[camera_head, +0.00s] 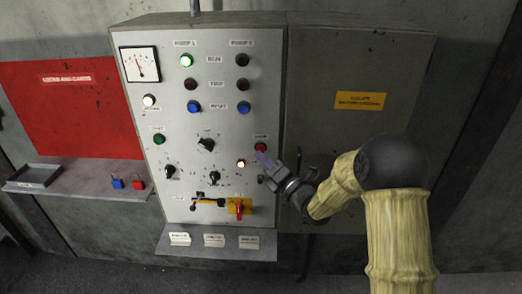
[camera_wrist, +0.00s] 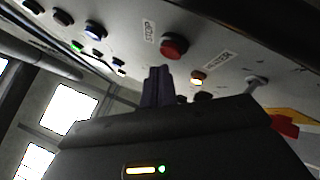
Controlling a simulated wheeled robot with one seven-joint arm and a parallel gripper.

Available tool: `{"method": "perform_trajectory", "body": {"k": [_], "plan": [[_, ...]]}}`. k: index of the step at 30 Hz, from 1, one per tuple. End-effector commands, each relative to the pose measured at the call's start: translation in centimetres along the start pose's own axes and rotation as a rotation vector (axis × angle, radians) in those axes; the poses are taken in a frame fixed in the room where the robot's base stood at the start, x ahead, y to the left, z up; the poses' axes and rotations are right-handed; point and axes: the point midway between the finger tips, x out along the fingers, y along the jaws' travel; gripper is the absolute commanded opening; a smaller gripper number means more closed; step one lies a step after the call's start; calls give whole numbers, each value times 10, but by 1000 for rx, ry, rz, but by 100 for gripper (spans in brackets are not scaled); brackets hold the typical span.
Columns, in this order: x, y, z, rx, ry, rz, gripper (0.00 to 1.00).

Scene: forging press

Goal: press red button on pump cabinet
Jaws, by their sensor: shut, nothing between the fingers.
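The pump cabinet (camera_head: 222,100) is a grey panel with lamps, buttons and knobs on the wall. Its red button (camera_head: 260,147) sits on the right side, under a small label. In the wrist view the red button (camera_wrist: 173,46) stands beside a label reading STOP. My gripper (camera_head: 262,158) is shut and empty, its tip just below the red button in the head view. In the wrist view the dark fingers (camera_wrist: 157,84) are together, below and a little left of the button. A gap shows between them there; I cannot tell the exact distance in depth.
A lit amber lamp (camera_head: 241,163) and a black knob (camera_head: 215,177) are close by on the panel. A red-and-yellow switch (camera_head: 239,208) is lower down. A ledge (camera_head: 215,246) with labels juts out below. A red board (camera_head: 70,110) hangs at left.

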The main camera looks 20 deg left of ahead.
Motion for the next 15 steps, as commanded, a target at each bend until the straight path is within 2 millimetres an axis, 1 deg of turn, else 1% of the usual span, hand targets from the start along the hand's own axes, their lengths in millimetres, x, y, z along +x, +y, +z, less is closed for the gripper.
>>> {"method": "perform_trajectory", "body": {"k": [15], "plan": [[5,-4,3,-2,0,1,0]]}}
